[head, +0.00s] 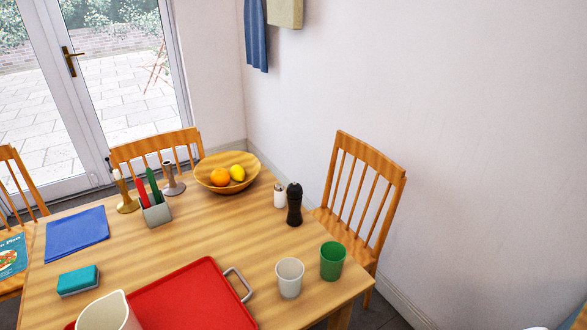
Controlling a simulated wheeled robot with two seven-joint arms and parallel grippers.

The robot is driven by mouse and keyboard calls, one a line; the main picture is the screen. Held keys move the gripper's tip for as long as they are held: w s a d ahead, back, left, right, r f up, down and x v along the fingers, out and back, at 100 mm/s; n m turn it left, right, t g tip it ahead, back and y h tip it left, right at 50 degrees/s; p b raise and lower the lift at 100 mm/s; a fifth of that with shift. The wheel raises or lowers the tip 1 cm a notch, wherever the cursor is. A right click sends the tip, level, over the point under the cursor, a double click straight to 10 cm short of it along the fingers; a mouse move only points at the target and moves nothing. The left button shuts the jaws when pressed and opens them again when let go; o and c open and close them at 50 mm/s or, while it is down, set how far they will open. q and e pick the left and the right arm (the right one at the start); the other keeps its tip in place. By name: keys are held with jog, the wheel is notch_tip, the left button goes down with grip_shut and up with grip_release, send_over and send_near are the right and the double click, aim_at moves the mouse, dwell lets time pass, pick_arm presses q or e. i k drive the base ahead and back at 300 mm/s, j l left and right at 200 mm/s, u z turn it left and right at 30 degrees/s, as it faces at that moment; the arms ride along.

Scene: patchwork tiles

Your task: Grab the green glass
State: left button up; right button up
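The green glass (332,261) stands upright on the wooden table (237,233), close to its right edge. A white glass (289,278) stands just to its left and a little nearer, with a small gap between them. The green glass is fully visible and looks empty from here. Neither of my grippers shows in the head view.
A red tray (190,297) with a metal handle and a white pitcher (108,313) are at the near side. A dark pepper mill (294,205) and a fruit bowl (226,174) stand farther back. A chair (362,195) stands at the table's right side.

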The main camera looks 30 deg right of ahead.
aim_at(333, 254)
jog(key=z, duration=1.25)
